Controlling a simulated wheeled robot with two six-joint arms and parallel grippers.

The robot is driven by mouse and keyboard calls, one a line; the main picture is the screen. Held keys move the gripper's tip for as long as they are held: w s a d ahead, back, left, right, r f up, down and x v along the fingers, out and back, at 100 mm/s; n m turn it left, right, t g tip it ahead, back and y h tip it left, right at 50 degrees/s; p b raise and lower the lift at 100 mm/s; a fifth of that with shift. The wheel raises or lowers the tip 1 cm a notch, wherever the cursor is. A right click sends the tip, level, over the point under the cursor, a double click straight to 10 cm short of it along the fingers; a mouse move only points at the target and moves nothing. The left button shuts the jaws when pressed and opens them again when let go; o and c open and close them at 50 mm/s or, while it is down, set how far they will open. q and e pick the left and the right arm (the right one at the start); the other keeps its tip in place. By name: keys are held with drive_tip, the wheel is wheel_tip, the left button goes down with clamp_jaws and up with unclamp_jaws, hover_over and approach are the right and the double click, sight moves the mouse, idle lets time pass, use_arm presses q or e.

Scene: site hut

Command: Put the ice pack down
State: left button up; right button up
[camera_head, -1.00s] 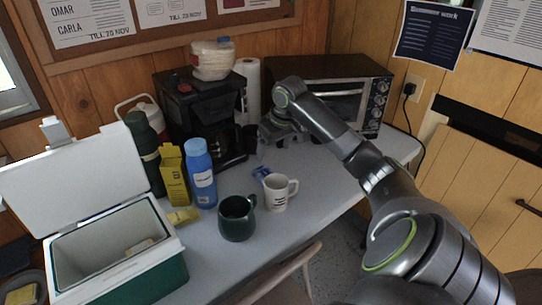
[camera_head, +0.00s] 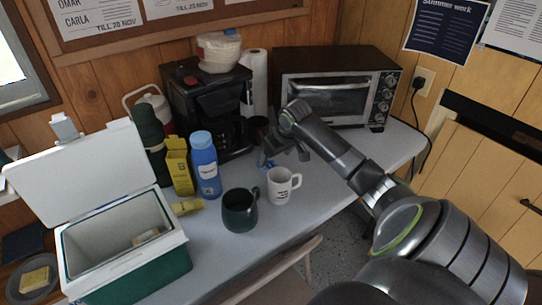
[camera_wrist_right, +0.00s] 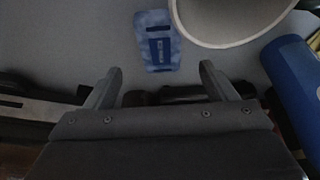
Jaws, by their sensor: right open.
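The ice pack (camera_wrist_right: 158,42), a small blue and pale packet, lies flat on the table. In the head view the ice pack (camera_head: 264,163) shows only in part, beside my right gripper and behind the white mug. My right gripper (camera_head: 284,156) is over the table just behind the mug. In the wrist view the right gripper (camera_wrist_right: 159,72) has its two fingers spread with nothing between them; the ice pack is beyond the fingertips, apart from them. My left gripper is not in view.
The white mug (camera_head: 281,187), dark green mug (camera_head: 239,211) and blue bottle (camera_head: 204,166) stand near the gripper. A coffee maker (camera_head: 207,105) and toaster oven (camera_head: 335,87) stand behind. An open cooler (camera_head: 160,272) is at left. The table's right part is clear.

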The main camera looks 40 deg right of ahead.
sight(271, 167)
drive_tip(key=x, duration=0.5)
drive_tip(key=shift+a+f, duration=0.1)
drive_tip(key=shift+f, duration=0.35)
drive_tip(key=shift+f+p, duration=0.25)
drive_tip(key=shift+p, duration=0.05)
idle(0.4)
drive_tip(key=c, duration=1.2)
